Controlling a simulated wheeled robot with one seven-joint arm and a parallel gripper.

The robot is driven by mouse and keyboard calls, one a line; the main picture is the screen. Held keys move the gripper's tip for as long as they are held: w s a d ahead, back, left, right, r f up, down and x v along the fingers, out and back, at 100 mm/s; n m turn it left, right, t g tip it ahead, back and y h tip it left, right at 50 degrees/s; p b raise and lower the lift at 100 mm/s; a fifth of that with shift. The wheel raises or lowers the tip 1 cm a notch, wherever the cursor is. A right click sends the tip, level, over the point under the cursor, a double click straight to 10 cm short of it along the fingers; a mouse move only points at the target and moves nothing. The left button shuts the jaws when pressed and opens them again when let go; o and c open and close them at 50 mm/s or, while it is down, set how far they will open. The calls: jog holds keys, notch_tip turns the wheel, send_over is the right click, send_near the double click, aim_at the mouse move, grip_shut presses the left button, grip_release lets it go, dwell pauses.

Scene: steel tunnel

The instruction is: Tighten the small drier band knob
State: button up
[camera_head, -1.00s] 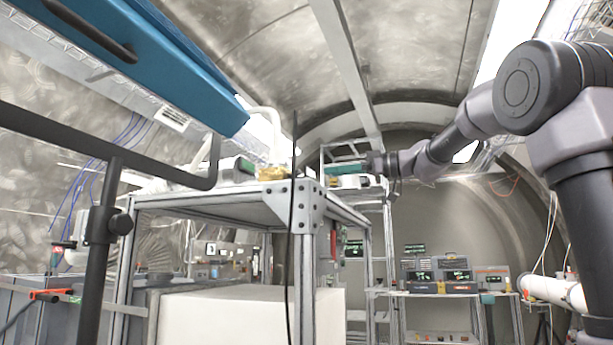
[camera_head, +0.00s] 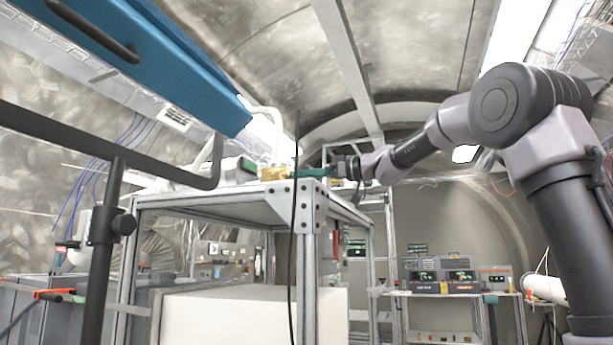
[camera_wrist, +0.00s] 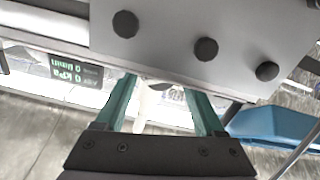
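My gripper (camera_head: 310,172) has green fingers and reaches left above the steel frame's top, close to a brass-coloured fitting (camera_head: 273,173). In the wrist view the two fingers of my gripper (camera_wrist: 160,98) are spread apart. A pale upright piece (camera_wrist: 148,105) with a small grey top shows in the gap between them, below the edge of a grey plate. I cannot tell whether this piece is the drier band knob or whether a finger touches it. No knob is clearly recognisable in the head view.
The grey plate (camera_wrist: 205,25) with three black bolts lies just beyond the fingertips. A green-lit display (camera_wrist: 68,70) is at left, a blue body (camera_wrist: 270,125) at right. In the head view, a metal frame (camera_head: 308,240) stands below my gripper and a blue beam (camera_head: 150,60) hangs at upper left.

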grip_shut()
jog(key=shift+m, duration=0.3)
jog(key=m, duration=0.3)
jog(key=shift+w+m, duration=0.1)
jog(key=shift+m, duration=1.8)
jog(key=shift+o, duration=1.5)
grip_release()
